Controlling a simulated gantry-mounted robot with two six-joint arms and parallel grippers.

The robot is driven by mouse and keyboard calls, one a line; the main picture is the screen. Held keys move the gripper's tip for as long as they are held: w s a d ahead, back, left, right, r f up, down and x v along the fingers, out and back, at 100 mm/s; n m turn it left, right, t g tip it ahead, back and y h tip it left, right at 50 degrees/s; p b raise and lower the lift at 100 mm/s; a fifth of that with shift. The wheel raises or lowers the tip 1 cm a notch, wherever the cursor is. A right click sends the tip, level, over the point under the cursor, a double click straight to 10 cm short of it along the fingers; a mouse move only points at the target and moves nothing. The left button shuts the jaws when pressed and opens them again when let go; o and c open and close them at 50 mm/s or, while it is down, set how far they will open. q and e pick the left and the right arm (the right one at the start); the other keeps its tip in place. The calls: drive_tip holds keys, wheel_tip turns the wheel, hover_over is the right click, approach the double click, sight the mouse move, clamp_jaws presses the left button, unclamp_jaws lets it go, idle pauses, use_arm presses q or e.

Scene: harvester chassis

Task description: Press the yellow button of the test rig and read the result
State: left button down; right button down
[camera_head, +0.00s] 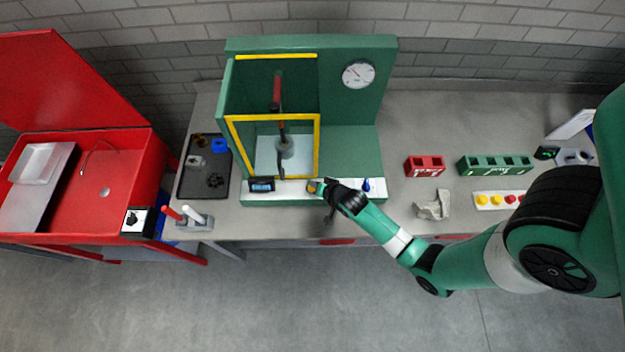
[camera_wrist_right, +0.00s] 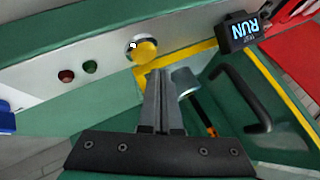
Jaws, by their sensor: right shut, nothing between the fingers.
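The green test rig (camera_head: 340,120) stands on the bench, its yellow-framed guard (camera_head: 270,118) in front of the chamber. The yellow button (camera_wrist_right: 141,47) sits on the rig's light front panel. It also shows in the head view (camera_head: 311,186), partly beside my right gripper (camera_head: 321,186). In the wrist view the shut, empty fingers of my right gripper (camera_wrist_right: 160,76) point at the button's lower edge. I cannot tell whether they touch it. The display (camera_wrist_right: 252,27) reads RUN. A red lamp (camera_wrist_right: 66,76) and a green lamp (camera_wrist_right: 90,67) look dark. My left gripper is out of view.
A dial gauge (camera_head: 358,74) is on the rig's back wall. Red (camera_head: 424,166) and green (camera_head: 494,165) holders stand to the right. A blue knob (camera_head: 367,185) is on the panel's right.

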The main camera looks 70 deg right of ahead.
drive_tip(key=shift+r+p, duration=1.9)
drive_tip(key=shift+r, duration=0.45)
drive_tip(key=shift+f, duration=0.1)
